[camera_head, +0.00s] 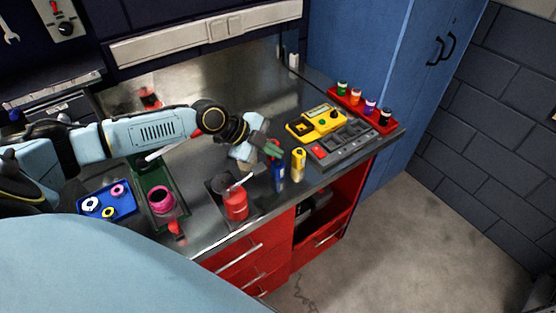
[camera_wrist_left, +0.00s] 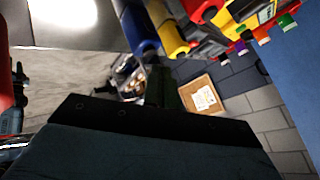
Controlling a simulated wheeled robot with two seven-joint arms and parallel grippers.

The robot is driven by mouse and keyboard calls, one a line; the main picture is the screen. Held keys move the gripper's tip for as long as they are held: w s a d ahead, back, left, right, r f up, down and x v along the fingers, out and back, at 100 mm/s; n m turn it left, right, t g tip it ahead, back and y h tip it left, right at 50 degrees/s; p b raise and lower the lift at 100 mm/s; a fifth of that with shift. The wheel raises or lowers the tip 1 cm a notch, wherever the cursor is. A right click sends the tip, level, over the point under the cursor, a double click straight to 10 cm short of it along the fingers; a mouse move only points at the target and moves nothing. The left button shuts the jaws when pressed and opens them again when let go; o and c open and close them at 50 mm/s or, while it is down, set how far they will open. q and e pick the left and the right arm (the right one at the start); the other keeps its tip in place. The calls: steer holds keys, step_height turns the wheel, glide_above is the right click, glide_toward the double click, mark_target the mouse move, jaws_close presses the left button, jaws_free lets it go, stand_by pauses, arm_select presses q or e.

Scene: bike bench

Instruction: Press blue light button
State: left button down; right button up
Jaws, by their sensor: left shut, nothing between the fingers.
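I cannot make out a clear blue light button in either view. A red strip (camera_head: 365,108) at the back right of the bench carries several small coloured pieces, green, orange, purple and dark. My left gripper (camera_head: 272,149) is shut and empty, above the bench by a blue cylinder (camera_head: 278,177) and a yellow cylinder (camera_head: 299,164). In the left wrist view the fingers (camera_wrist_left: 160,88) point near these cylinders. My right gripper is out of view.
A red can (camera_head: 236,204), a green tray (camera_head: 148,174) with a pink roll (camera_head: 161,199) and a blue tray (camera_head: 106,213) with small rings stand along the front. Red drawers (camera_head: 242,258) are below. A blue cabinet (camera_head: 375,48) stands behind on the right.

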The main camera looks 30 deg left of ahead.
mark_target(274, 164)
arm_select(q)
step_height(274, 164, up, 6)
steer(key=p, duration=0.3)
steer(key=shift+f+p, duration=0.15)
steer(key=shift+p, duration=0.15)
stand_by(1.9)
